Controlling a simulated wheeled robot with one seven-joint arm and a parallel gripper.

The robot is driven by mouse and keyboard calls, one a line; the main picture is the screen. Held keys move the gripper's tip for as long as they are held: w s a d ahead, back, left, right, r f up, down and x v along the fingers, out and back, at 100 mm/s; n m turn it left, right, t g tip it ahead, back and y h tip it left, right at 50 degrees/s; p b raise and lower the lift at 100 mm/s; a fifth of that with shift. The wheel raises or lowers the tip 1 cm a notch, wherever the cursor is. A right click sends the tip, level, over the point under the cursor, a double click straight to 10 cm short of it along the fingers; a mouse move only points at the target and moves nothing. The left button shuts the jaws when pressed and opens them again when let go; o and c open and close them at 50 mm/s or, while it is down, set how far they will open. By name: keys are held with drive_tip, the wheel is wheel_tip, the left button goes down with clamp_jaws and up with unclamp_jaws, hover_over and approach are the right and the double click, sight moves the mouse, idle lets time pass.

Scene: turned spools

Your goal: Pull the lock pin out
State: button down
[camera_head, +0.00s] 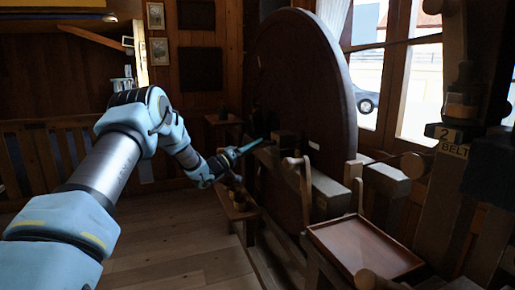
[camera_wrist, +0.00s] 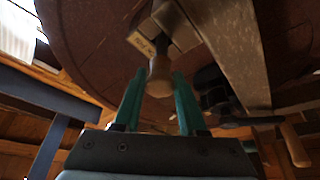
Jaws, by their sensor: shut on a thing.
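I cannot read the label. My gripper (camera_wrist: 160,76) has its two green fingers on either side of the knob and is shut on it. The knob sits against the block; how deep the pin goes in is hidden. In the head view my gripper (camera_head: 252,145) is at the left side of the big dark wheel, near a wooden block (camera_head: 285,140). The pin is too small and dark to make out there.
The large round wheel (camera_head: 305,85) stands behind my gripper. A wooden beam (camera_wrist: 232,50) and a handle (camera_wrist: 294,146) lie to the right in the wrist view. A brown tray (camera_head: 362,246) and a post with a "2 BELT" sign (camera_head: 452,140) are at the right. Floor at left is clear.

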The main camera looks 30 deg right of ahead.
drive_tip(key=shift+c, duration=2.3)
unclamp_jaws()
drive_tip(key=shift+a, duration=0.2)
drive_tip(key=shift+a, duration=0.1)
drive_tip(key=b+v, duration=0.3)
drive_tip(key=v, duration=0.7)
drive_tip(key=shift+a, duration=0.3)
drive_tip(key=shift+s+f, duration=0.1)
drive_tip(key=shift+s, duration=0.05)
